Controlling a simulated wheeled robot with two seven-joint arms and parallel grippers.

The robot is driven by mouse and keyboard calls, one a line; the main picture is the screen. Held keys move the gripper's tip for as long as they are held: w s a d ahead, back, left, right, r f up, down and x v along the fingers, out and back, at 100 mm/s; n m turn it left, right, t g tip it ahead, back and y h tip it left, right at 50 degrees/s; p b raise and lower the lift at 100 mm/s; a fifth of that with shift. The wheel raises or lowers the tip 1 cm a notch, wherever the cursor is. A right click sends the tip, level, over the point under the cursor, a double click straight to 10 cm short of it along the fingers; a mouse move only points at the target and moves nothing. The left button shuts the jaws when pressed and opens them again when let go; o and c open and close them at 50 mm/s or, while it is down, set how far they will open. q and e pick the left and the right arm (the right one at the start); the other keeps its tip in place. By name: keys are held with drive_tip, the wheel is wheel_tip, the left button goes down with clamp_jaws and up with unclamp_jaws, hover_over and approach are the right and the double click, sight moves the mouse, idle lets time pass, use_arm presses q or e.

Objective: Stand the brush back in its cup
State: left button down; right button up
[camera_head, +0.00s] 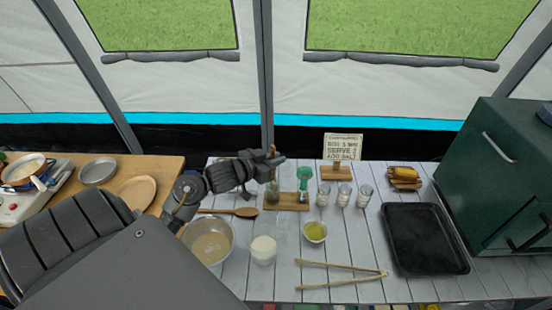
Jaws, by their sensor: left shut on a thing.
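My left gripper (274,158) reaches in from the left over the back of the white slatted table. It is shut on the brush (273,149), whose thin brown upright end shows just above the fingers. Below the fingers, a dark greenish cup-like vessel (272,197) stands on a small wooden board (288,207). The brush's lower part is small and partly hidden, so I cannot tell whether it is inside that vessel. My right gripper is out of view.
Several small jars (344,195) and a sign (343,147) stand to the right. A metal bowl (208,240), wooden spoon (245,212), white-filled container (263,249), oil bowl (315,231) and tongs (340,268) lie nearer. A black tray (424,238) and green oven (495,180) occupy the right.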

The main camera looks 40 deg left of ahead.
use_arm(q)
drive_tip(key=c, duration=1.3)
unclamp_jaws()
drive_tip(key=v, duration=1)
drive_tip(key=shift+s, duration=0.35)
